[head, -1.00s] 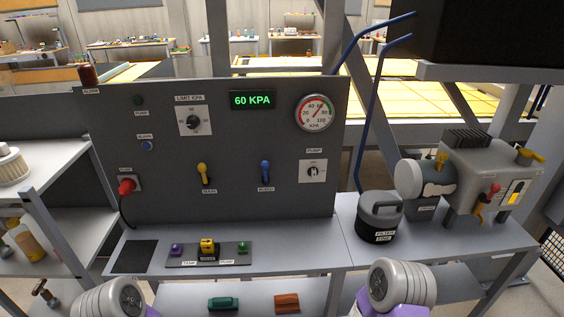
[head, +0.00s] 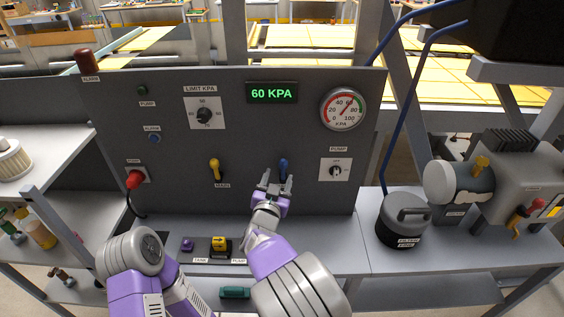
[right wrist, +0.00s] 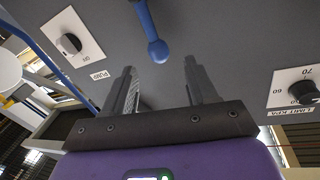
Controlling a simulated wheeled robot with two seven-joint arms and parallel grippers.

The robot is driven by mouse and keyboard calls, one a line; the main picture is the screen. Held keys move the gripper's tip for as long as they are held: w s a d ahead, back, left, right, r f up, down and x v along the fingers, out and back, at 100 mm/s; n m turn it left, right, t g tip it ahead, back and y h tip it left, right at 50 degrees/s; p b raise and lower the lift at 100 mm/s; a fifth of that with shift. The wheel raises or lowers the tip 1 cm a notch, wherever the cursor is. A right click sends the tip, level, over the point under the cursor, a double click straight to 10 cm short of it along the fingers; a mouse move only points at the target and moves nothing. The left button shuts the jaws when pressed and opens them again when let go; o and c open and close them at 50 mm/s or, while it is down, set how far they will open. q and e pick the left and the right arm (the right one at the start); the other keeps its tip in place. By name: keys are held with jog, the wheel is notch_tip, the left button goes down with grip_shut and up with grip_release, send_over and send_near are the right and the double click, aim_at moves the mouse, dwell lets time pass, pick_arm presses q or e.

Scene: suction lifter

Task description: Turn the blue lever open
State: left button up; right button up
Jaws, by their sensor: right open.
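The blue lever (head: 283,168) is on the grey panel (head: 310,130), right of the yellow lever (head: 215,168). The lever's label is hidden behind the gripper. My left gripper is out of view; only my left arm shows.
The panel also carries a limit knob (head: 204,115), a pump knob (head: 336,170), a pressure gauge (head: 343,109) and a display (head: 272,93) reading 60 KPA. A red plug (head: 135,179) is at left. A dark filter pot (head: 404,219) stands on the bench at right.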

aim_at(282, 168)
jog(key=shift+w+d+f, duration=0.1)
jog(key=shift+w+d, duration=0.1)
jog(key=shift+w, duration=0.75)
jog(key=shift+w+d, duration=0.25)
jog(key=shift+w, duration=0.75)
jog(key=shift+w+d+f, duration=0.1)
jog(key=shift+w+d, duration=0.1)
jog(key=shift+w, duration=0.75)
grip_shut()
